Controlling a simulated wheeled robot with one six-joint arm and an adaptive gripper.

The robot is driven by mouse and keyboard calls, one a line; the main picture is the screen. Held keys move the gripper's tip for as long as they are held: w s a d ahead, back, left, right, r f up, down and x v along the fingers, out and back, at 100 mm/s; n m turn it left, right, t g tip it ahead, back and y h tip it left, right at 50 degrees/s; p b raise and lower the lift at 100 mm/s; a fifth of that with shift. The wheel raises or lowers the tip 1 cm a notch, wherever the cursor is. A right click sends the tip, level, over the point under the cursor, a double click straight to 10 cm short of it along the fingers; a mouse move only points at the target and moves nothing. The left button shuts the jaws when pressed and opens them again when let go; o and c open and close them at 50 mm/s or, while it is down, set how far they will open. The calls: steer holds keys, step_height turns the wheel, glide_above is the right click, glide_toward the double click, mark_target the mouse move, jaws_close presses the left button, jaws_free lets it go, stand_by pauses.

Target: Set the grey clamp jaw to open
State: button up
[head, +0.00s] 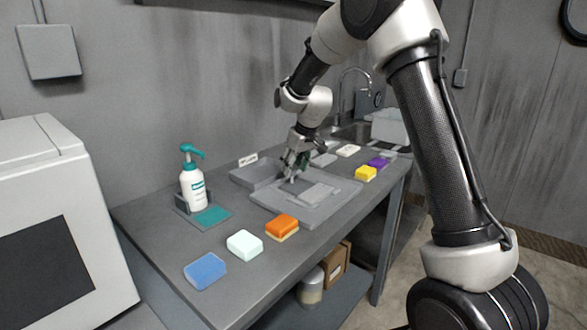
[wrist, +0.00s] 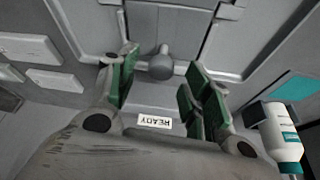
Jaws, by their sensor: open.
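A grey clamp fixture (head: 318,192) lies flat on the bench in the head view, with a raised grey plate on it. In the wrist view a grey round knob (wrist: 160,67) on a short stem stands out from the grey fixture, seen from close above. I take it for part of the clamp jaw. My gripper (head: 293,172) points down over the fixture's back left part. In the wrist view its green-padded fingers stand apart on either side of the knob. Gaps show between knob and pads. Whether the jaw is open or closed I cannot tell.
A "READY" label (wrist: 154,121) sits behind a shallow grey tray (head: 255,172). A pump bottle (head: 194,187) stands left. Blue (head: 205,270), pale (head: 245,244), orange (head: 282,227) and yellow (head: 366,173) sponges line the front edge. A sink (head: 352,132) is at the far end.

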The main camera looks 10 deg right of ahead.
steer(key=shift+w+a+f, duration=0.1)
steer(key=shift+w+f, duration=0.1)
steer(key=shift+f, duration=0.35)
jaws_close()
steer(key=shift+w+a, duration=0.85)
steer(key=shift+w, duration=0.3)
jaws_free()
steer(key=shift+w, duration=0.1)
